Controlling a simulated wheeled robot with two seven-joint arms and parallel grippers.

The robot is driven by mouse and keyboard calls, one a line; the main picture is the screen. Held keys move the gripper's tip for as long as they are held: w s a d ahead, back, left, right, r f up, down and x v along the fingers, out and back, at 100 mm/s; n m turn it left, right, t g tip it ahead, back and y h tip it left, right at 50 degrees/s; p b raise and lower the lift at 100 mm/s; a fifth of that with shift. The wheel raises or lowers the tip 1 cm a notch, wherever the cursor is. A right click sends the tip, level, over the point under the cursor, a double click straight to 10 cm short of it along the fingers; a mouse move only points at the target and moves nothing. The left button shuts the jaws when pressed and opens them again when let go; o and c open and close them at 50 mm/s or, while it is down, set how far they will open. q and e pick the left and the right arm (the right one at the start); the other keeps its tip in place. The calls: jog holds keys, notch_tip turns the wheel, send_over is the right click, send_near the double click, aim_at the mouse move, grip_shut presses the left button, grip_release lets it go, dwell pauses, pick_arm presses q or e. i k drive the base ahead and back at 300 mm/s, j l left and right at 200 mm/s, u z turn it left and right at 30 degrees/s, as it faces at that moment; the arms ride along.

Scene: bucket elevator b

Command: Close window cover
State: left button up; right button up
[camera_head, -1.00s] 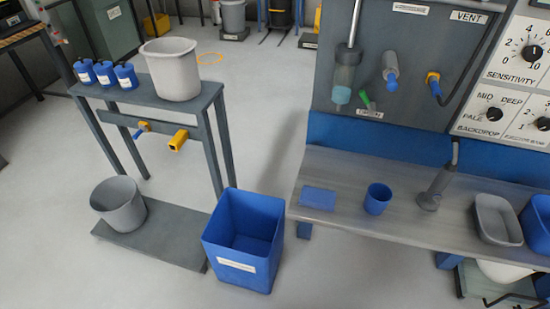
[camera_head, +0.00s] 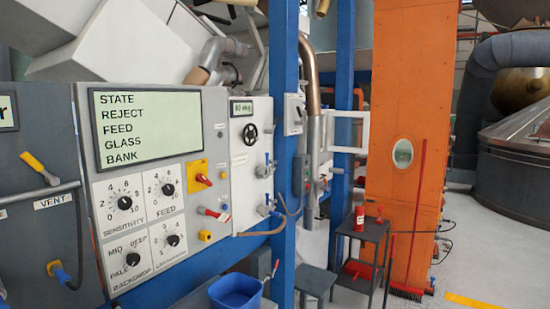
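An oval window (camera_head: 403,153) with a pale rim sits in the tall orange elevator casing (camera_head: 396,60). I see no cover lying over it. A white square frame (camera_head: 337,115) stands out sideways beside the blue post, left of the orange casing, with an opening in its middle. I cannot tell whether this frame is the window cover or what it is hinged to. Neither of my grippers shows in the head view.
A control panel (camera_head: 150,180) with a screen fills the left. A blue bin (camera_head: 235,292) is below it. A small dark stand (camera_head: 363,232) with red-topped bottles and a red broom (camera_head: 416,220) stand before the orange casing. Clear floor lies at the lower right.

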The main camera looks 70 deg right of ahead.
aim_at(366, 115)
jog(key=l+z, duration=0.2)
jog(key=z, duration=0.2)
jog(key=l+z, duration=0.15)
jog(key=z, duration=0.25)
jog(key=l+z, duration=0.2)
jog(key=z, duration=0.15)
jog(key=i+l+z, duration=0.2)
jog(key=l, duration=0.35)
jog(key=i+l+z, duration=0.2)
jog(key=l, duration=0.35)
jog(key=i+l+z, duration=0.25)
jog(key=i+l, duration=0.15)
jog(key=i+l+z, duration=0.2)
jog(key=i+l, duration=0.15)
jog(key=l, duration=0.2)
jog(key=i+l, duration=0.6)
jog(key=l, duration=0.2)
